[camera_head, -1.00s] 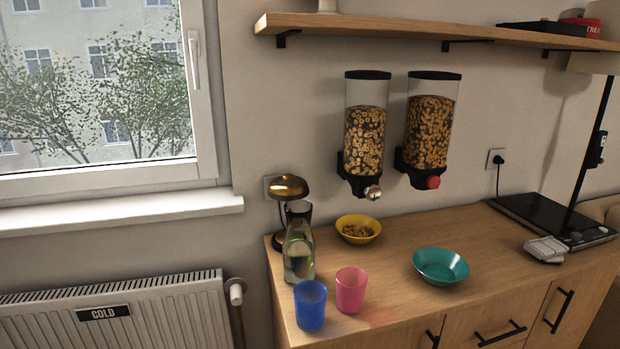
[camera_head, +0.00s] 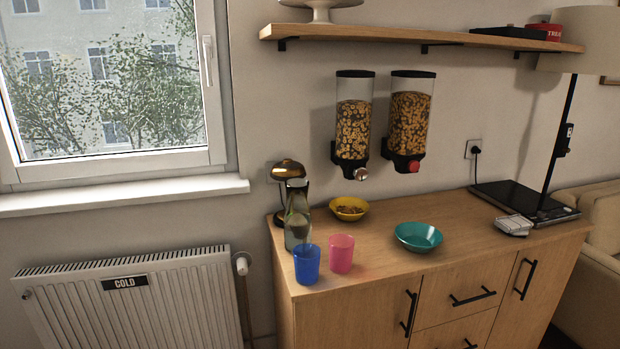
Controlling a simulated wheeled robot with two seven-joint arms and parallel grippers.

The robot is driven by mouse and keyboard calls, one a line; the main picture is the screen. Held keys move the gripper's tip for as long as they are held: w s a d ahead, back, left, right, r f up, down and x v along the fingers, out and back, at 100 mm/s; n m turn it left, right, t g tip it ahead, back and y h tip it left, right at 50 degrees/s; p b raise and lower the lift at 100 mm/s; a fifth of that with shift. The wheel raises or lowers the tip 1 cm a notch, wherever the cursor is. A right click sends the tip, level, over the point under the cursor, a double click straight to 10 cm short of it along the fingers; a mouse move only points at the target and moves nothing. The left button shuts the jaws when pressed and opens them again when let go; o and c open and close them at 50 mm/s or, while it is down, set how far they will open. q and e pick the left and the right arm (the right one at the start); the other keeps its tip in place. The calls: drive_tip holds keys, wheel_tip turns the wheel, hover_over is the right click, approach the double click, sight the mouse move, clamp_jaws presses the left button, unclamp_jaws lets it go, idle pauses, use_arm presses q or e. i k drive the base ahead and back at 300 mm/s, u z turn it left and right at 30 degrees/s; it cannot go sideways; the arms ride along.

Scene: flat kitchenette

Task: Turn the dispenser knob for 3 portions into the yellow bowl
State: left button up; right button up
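Two cereal dispensers hang on the wall above the wooden cabinet. The right dispenser (camera_head: 408,122) holds similar cereal and has a red knob (camera_head: 413,166). The yellow bowl (camera_head: 361,214) stands on the cabinet top below the left dispenser, with some cereal in it. An empty teal bowl (camera_head: 419,237) stands in front and to the right. Neither of my grippers shows in the view.
A glass carafe (camera_head: 298,222), a blue cup (camera_head: 307,265) and a pink cup (camera_head: 341,254) stand at the cabinet's left end. A small brass lamp (camera_head: 288,170) is behind the carafe. A shelf (camera_head: 420,34) runs above the dispensers.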

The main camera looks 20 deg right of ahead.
sight(360, 173)
drive_tip(key=u, duration=0.65)
drive_tip(key=i, duration=0.75)
drive_tip(key=z, duration=1.35)
